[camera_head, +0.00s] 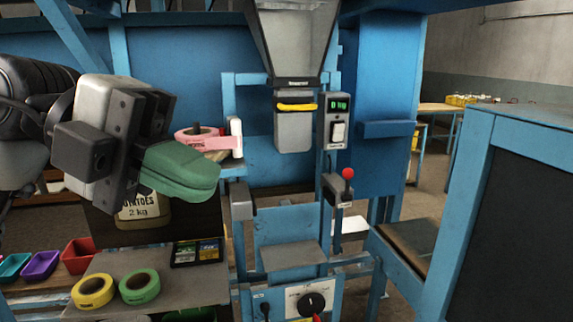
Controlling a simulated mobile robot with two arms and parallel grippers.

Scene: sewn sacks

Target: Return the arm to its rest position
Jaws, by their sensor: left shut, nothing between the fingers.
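My left arm comes in from the left at the upper part of the head view. My left gripper (205,180) has green fingers that are closed together, with nothing seen between them. My right gripper is not in view.
A pink tape roll (197,142) sits behind the gripper. Yellow (93,291) and green tape rolls (140,286) lie below. A blue-framed panel (510,200) stands right.

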